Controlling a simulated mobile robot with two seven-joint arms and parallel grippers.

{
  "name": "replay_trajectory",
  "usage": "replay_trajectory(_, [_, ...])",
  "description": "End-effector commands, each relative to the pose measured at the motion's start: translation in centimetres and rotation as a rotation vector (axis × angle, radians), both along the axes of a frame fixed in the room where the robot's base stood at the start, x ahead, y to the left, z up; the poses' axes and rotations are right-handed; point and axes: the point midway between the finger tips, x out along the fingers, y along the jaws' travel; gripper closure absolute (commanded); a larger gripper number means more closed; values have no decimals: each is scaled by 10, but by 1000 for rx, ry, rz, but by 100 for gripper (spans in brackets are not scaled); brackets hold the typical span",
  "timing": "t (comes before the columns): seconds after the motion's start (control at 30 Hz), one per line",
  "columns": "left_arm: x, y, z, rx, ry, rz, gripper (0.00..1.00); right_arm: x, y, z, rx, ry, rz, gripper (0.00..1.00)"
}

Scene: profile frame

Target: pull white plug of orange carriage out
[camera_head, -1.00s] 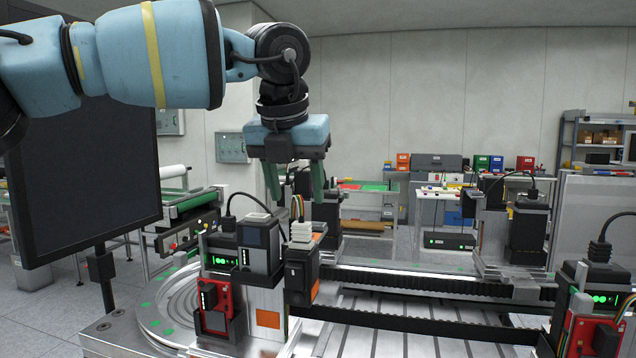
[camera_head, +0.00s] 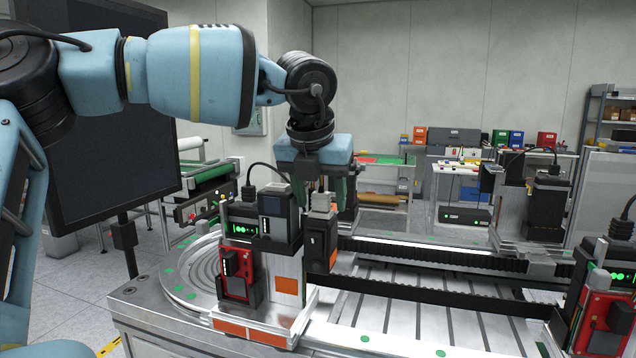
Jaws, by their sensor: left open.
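The white plug (camera_head: 321,203) looks light grey and sits upright on top of the black connector block (camera_head: 318,245) of the carriage. The carriage (camera_head: 286,262) is a silvery block with orange plates on its front and base. My left gripper (camera_head: 325,198) points down over the plug, jaws open. Its green fingers appear to be on either side of the plug; I cannot tell whether they touch it. My right gripper is not in view.
A black module with a cable (camera_head: 243,218) and a red unit (camera_head: 238,268) crowd the carriage's left side. A rail (camera_head: 440,262) runs off to the right. Another red unit (camera_head: 605,322) stands at the lower right. A dark monitor (camera_head: 90,150) is behind my arm.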

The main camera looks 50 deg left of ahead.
Motion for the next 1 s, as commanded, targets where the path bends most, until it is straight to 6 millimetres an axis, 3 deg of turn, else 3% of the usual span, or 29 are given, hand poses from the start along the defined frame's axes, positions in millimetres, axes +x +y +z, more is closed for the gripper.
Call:
replay_trajectory(0.23, [0, 0, -1, 0, 0, 0, 47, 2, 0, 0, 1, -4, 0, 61])
replay_trajectory(0.6, [0, 0, 0, 0, 0, 0, 95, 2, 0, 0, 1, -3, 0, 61])
replay_trajectory(1.0, [0, 0, 6, 0, -1, 1, 95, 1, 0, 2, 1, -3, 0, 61])
